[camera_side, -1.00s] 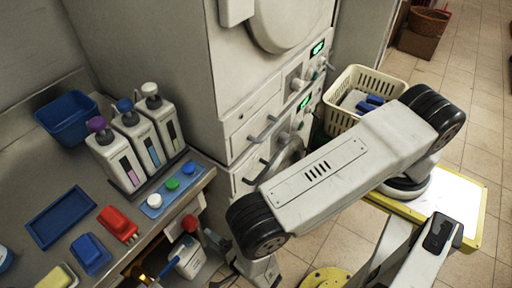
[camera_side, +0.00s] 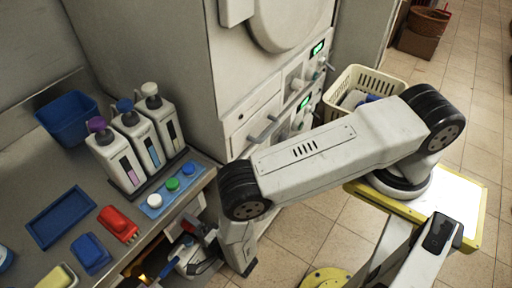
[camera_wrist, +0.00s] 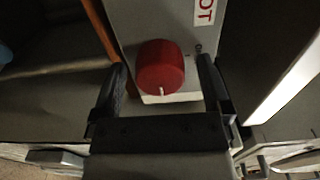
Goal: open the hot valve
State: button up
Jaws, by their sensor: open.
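The hot valve's red round knob (camera_wrist: 160,67) sits on a pale panel with a red label, partly cut off, reading "OT" (camera_wrist: 205,11). A small white mark shows on the knob's lower edge. My gripper (camera_wrist: 162,65) is open, with one dark finger on each side of the knob and a gap on both sides. Whether the fingers reach around its depth, I cannot tell.
The bench above holds several bottles (camera_side: 137,147), a blue bin (camera_side: 67,117), a blue tray (camera_side: 60,216) and a strip with white, green and blue caps (camera_side: 172,184). A tall grey machine (camera_side: 160,60) stands behind. Open tiled floor (camera_side: 300,235) lies to the right.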

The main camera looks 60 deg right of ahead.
jog(key=c, duration=1.3)
